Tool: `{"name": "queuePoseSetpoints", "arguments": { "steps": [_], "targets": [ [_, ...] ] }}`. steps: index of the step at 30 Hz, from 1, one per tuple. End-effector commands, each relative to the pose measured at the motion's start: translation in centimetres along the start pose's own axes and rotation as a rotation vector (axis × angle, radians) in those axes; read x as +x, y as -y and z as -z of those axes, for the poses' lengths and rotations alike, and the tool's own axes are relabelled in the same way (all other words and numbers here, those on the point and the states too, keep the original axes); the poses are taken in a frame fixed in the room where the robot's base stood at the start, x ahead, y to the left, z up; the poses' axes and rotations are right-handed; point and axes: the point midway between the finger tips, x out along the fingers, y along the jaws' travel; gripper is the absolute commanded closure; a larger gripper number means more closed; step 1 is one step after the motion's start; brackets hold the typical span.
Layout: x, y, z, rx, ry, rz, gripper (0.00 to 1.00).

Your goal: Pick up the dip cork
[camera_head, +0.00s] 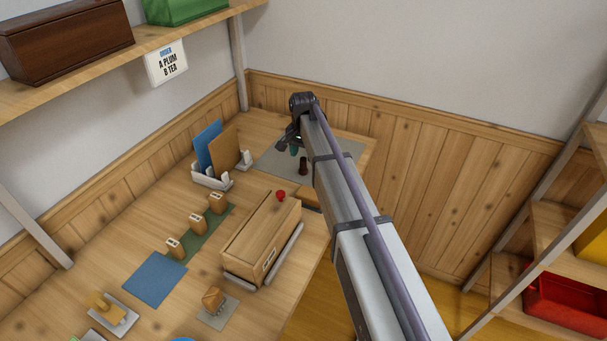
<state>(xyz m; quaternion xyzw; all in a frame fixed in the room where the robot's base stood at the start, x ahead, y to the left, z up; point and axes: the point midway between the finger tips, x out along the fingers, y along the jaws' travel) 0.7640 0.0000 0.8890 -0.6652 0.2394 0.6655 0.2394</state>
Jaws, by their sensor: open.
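My gripper (291,147) is at the far end of my arm, over the grey mat (271,162) at the back right of the table; its jaws are small and partly hidden by my arm. A small dark brown upright piece (303,167) stands on the mat just below and right of the gripper, apart from it as far as I can see. A teal bit (294,151) shows right at the gripper; I cannot tell what it belongs to. No piece is clearly recognisable as the dip cork.
A long wooden box (262,241) with a red knob (280,195) stands front of the mat. Several wooden blocks (197,222) stand on a green strip. A rack (212,181) holds blue and brown boards. A blue mat (155,279) is bare. The wall is close behind.

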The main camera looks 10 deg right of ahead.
Motion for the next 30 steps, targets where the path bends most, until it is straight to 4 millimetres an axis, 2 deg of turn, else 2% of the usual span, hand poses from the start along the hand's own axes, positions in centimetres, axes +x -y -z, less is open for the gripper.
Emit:
{"name": "queuePoseSetpoints", "arguments": {
  "steps": [2,9,17,30],
  "targets": [
    [0.6,0.0,0.0,0.000,0.000,0.000,0.47],
    [5.1,0.1,0.1,0.000,0.000,0.000,0.47],
    [4.9,0.1,0.1,-0.001,0.000,0.000,0.47],
    [4.9,0.1,0.1,-0.001,0.000,0.000,0.89]
  ]
}}
